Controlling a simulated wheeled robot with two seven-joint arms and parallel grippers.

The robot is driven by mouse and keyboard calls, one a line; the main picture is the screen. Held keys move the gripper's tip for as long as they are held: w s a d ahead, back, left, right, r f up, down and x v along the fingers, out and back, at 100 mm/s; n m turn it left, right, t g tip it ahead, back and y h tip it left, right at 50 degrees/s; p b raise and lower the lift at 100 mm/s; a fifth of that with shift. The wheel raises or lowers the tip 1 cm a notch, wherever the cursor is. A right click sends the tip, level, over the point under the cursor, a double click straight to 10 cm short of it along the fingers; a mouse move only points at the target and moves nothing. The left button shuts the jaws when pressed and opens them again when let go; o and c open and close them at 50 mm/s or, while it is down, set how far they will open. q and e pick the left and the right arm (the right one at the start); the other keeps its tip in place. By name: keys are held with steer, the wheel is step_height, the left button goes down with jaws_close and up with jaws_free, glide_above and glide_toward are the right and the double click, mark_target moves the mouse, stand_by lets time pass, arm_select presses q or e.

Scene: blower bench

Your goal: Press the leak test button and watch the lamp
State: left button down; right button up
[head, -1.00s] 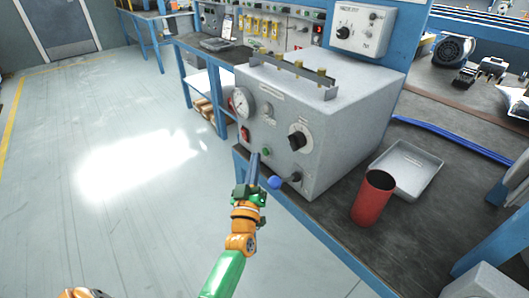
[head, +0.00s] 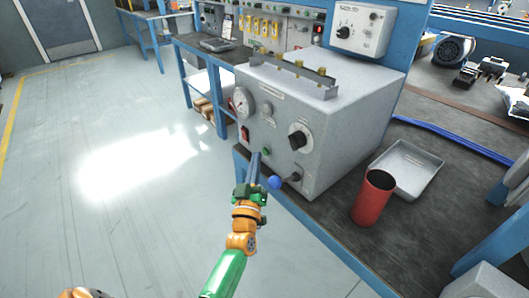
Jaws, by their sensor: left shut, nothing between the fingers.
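The grey leak test box (head: 325,135) stands on the dark bench. Its front has a round gauge (head: 242,101), a red rocker switch (head: 245,133), a black knob (head: 299,138) and a small green button (head: 266,152). A blue ball-ended lever (head: 275,182) sticks out low on the front. My left gripper (head: 256,157) is shut and empty, its fingertips close to the panel just left of the green button. I cannot tell whether they touch the panel. No lamp on the box is clearly lit.
A red cylinder (head: 373,197) and a shallow grey tray (head: 420,164) stand right of the box. A blue hose (head: 455,139) lies behind them. A wall-mounted control box (head: 362,27) is at the back. The floor at left is clear.

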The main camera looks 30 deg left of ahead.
arm_select(q)
steer(key=shift+w+d, duration=0.15)
steer(key=shift+w, duration=0.15)
steer(key=shift+w+d+b, duration=0.15)
steer(key=shift+w+b, duration=0.15)
stand_by(0.6)
stand_by(0.3)
steer(key=shift+s+a+p, duration=0.3)
steer(key=shift+s+p, duration=0.2)
steer(key=shift+s, duration=0.2)
steer(key=s, duration=0.1)
steer(key=s+a+p, duration=0.1)
steer(key=s, duration=0.1)
steer(key=s+a+p, duration=0.1)
steer(key=shift+s, duration=0.3)
steer(key=shift+d+f, duration=0.1)
steer(key=shift+f, duration=0.05)
